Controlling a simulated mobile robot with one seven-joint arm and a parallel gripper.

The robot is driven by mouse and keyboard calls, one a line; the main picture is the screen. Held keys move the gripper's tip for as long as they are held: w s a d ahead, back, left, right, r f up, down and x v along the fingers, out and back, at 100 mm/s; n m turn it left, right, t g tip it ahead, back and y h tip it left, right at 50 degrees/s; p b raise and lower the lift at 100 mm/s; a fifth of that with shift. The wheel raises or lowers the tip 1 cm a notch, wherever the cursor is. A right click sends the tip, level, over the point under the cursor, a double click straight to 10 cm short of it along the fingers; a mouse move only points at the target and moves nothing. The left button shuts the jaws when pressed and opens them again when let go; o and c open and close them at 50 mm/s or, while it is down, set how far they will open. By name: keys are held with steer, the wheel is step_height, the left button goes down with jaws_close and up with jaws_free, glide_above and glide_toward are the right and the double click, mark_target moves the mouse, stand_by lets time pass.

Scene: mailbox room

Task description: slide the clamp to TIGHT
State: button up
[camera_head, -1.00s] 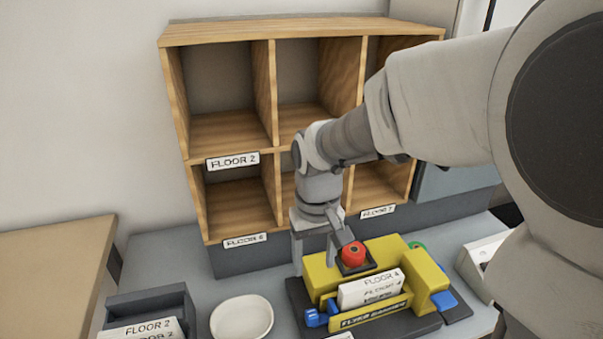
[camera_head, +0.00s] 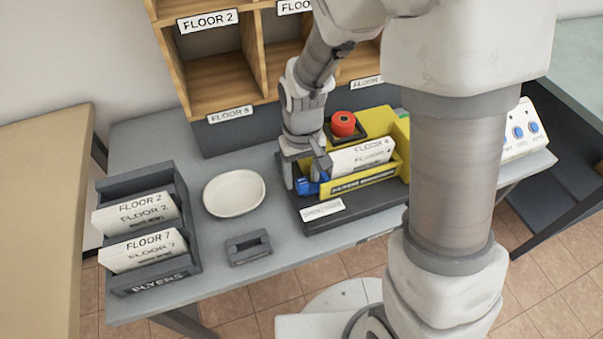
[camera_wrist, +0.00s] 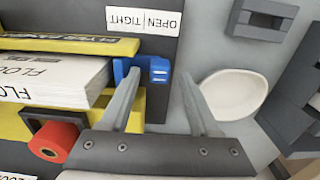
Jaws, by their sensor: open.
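The blue clamp (camera_head: 306,187) sits at the left front end of the yellow machine (camera_head: 392,160); it also shows in the wrist view (camera_wrist: 159,70). My gripper (camera_head: 305,172) is open and low over it. In the wrist view its fingers (camera_wrist: 160,78) point toward the clamp, with one blue block between them and more blue beside the left finger. I cannot tell if they touch it. A white label reading OPEN | TIGHT (camera_wrist: 143,21) lies on the dark base near the clamp. A stack of FLOOR 4 flyers (camera_head: 362,155) stands in the machine.
A red knob (camera_head: 343,123) rises behind the flyers. A white dish (camera_head: 234,193), a small dark block (camera_head: 249,247) and a flyer tray (camera_head: 195,262) stand to the left. Wooden pigeonholes (camera_head: 215,85) stand behind. A box with blue buttons (camera_head: 520,133) is at right.

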steer(key=shift+f, duration=1.2)
jaws_close()
stand_by(0.6)
